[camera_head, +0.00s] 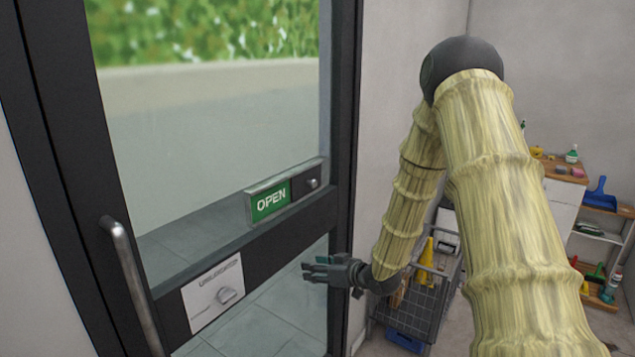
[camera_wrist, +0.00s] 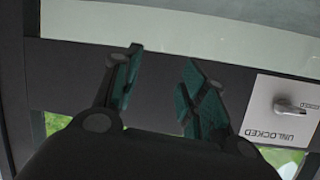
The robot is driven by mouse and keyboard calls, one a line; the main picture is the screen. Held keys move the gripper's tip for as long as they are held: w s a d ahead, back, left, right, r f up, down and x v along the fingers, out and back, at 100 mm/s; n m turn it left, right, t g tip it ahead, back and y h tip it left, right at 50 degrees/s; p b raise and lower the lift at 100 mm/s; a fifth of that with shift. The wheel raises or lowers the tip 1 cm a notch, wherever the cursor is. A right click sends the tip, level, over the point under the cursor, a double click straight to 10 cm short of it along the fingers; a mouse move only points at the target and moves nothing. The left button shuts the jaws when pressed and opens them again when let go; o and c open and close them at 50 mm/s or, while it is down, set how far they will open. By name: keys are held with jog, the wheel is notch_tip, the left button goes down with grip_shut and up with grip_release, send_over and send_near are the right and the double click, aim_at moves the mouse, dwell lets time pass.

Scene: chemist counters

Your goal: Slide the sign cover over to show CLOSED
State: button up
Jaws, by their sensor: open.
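The sign (camera_head: 284,191) is on the glass door, just above its dark middle rail. Its left part shows a green OPEN panel (camera_head: 271,201). A dark sliding cover (camera_head: 305,186) with a small round knob (camera_head: 313,183) sits over the right part, so what is under it is hidden. My gripper (camera_head: 308,272) is open and empty, below and in front of the sign, apart from it. In the wrist view my gripper's two teal-padded fingers (camera_wrist: 158,85) are spread before the dark rail (camera_wrist: 75,75). The sign is not seen in the wrist view.
A white UNLOCKED plate (camera_head: 212,292) with a turn knob is on the rail at lower left; it also shows in the wrist view (camera_wrist: 262,105). A metal door handle (camera_head: 132,285) is at far left. A wire cart (camera_head: 418,305) and shelves stand at right.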

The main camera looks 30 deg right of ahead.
aim_at(316, 183)
jog(key=d+r+n+t+y+p, duration=0.15)
jog(key=d+r, duration=0.35)
jog(key=r, duration=0.5)
jog(key=d+r+n+t+y+p, duration=0.1)
jog(key=d+r+t+y+p, duration=0.1)
jog(key=d+r, duration=0.65)
jog(key=shift+h, duration=0.25)
jog(key=w+a+p, duration=0.1)
jog(key=w+a, duration=0.1)
jog(key=w, duration=0.1)
jog(key=w+a+r+p, duration=0.1)
jog(key=w+a, duration=0.1)
jog(key=w, duration=0.2)
jog(key=w+a+r+p, duration=0.1)
jog(key=w+a, duration=0.1)
jog(key=w, duration=0.1)
jog(key=shift+w+a+r, duration=0.15)
jog(key=shift+w+a, duration=0.1)
jog(key=shift+a, duration=0.1)
jog(key=shift+c, duration=0.4)
jog(key=shift+n, duration=0.25)
grip_shut()
